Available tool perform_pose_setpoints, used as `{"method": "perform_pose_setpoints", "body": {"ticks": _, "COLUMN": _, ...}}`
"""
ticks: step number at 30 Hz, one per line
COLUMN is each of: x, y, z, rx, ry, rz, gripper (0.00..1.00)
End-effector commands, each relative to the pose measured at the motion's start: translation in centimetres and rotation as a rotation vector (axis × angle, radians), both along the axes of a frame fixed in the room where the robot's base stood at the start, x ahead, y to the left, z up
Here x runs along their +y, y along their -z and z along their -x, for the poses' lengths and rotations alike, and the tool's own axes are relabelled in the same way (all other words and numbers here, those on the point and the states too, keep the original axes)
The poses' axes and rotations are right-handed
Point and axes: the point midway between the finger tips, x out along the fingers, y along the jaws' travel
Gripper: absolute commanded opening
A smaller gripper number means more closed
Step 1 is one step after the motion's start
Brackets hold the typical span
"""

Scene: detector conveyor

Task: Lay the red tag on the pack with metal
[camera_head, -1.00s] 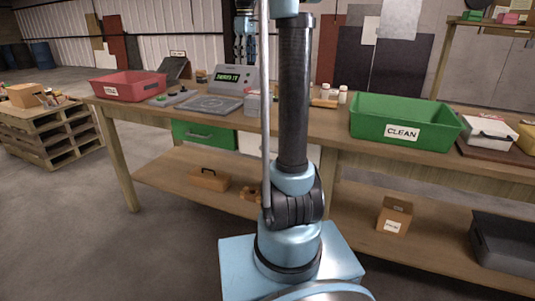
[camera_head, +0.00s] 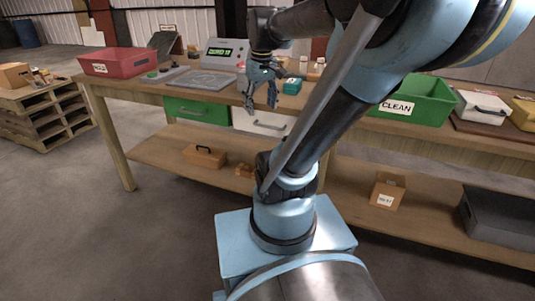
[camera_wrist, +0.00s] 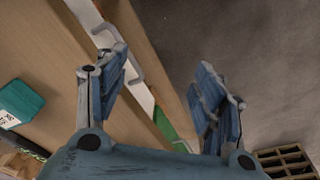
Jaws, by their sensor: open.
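My gripper (camera_head: 260,103) is open and empty, hanging pointed down at the bench's front edge. In the wrist view its spread fingers (camera_wrist: 163,62) have only the bench edge, drawer fronts and floor between and beyond them. A teal pack (camera_head: 292,86) lies on the bench just right of my gripper. It also shows at the left of the wrist view (camera_wrist: 20,102), apart from the fingers, with a white label. I cannot tell whether it holds metal. I cannot make out a red tag. The detector console (camera_head: 226,53) shows green text too small to read surely.
A red bin (camera_head: 117,63) stands at the left and a green CLEAN bin (camera_head: 415,105) at the right. A flat grey plate (camera_head: 205,81) lies left of my gripper. Under the top are a green drawer (camera_head: 184,107) and a white drawer (camera_head: 272,126), both looking shut.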

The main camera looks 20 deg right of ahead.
Motion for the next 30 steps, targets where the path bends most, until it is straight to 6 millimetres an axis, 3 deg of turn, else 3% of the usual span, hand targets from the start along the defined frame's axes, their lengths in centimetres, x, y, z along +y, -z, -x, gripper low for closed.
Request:
{"method": "perform_pose_setpoints", "body": {"ticks": 6, "x": -0.2, "y": 7.2, "z": 5.9, "rx": -0.030, "ry": 0.135, "rz": -0.020, "gripper": 0.62}}
{"method": "perform_pose_setpoints", "body": {"ticks": 12, "x": -0.1, "y": 12.0, "z": 9.1, "rx": -0.049, "ry": 0.225, "rz": -0.035, "gripper": 0.62}}
{"method": "perform_pose_setpoints", "body": {"ticks": 18, "x": 0.0, "y": 13.6, "z": 10.1, "rx": -0.056, "ry": 0.257, "rz": -0.041, "gripper": 0.62}}
{"method": "perform_pose_setpoints", "body": {"ticks": 30, "x": 0.0, "y": 13.5, "z": 10.1, "rx": -0.056, "ry": 0.257, "rz": -0.041, "gripper": 0.62}}
